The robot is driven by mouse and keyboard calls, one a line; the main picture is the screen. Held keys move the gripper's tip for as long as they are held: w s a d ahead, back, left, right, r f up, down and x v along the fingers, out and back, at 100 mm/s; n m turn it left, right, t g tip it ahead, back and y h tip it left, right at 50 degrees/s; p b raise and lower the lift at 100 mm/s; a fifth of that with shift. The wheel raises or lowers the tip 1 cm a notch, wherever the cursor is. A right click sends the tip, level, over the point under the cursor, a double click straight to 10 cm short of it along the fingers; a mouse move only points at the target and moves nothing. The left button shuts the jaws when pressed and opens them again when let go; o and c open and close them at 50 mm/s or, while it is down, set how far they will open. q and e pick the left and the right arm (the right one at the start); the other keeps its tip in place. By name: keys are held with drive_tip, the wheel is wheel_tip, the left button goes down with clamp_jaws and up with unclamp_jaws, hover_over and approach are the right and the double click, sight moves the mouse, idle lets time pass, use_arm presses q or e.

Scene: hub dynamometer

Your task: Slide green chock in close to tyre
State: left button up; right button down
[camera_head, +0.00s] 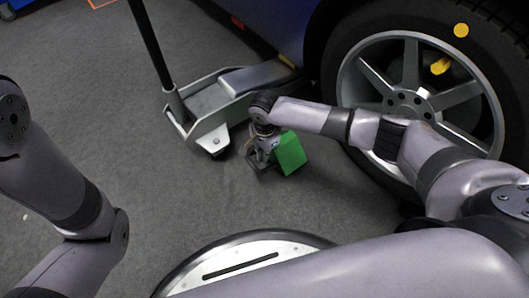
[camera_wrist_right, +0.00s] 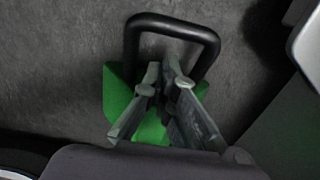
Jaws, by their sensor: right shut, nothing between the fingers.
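The green chock (camera_head: 290,152) sits on the grey floor, to the left of the tyre (camera_head: 344,62), with a gap of floor between them. My right gripper (camera_head: 262,165) is down at the chock's left side, partly in front of it. In the right wrist view the chock (camera_wrist_right: 117,98) lies behind the fingers, and its black loop handle (camera_wrist_right: 172,22) surrounds the fingertips in the picture. My right gripper (camera_wrist_right: 163,75) is shut with nothing between its fingers. I cannot tell whether they touch the handle. My left arm shows at the left; its gripper is out of view.
A floor jack (camera_head: 207,97) with a long black handle (camera_head: 150,45) stands left of the chock and reaches under the blue car (camera_head: 265,22). My right forearm passes in front of the wheel (camera_head: 420,75). The floor at left is open.

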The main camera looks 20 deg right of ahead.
drive_tip(key=shift+f+b, duration=0.85)
drive_tip(key=shift+f, duration=0.6)
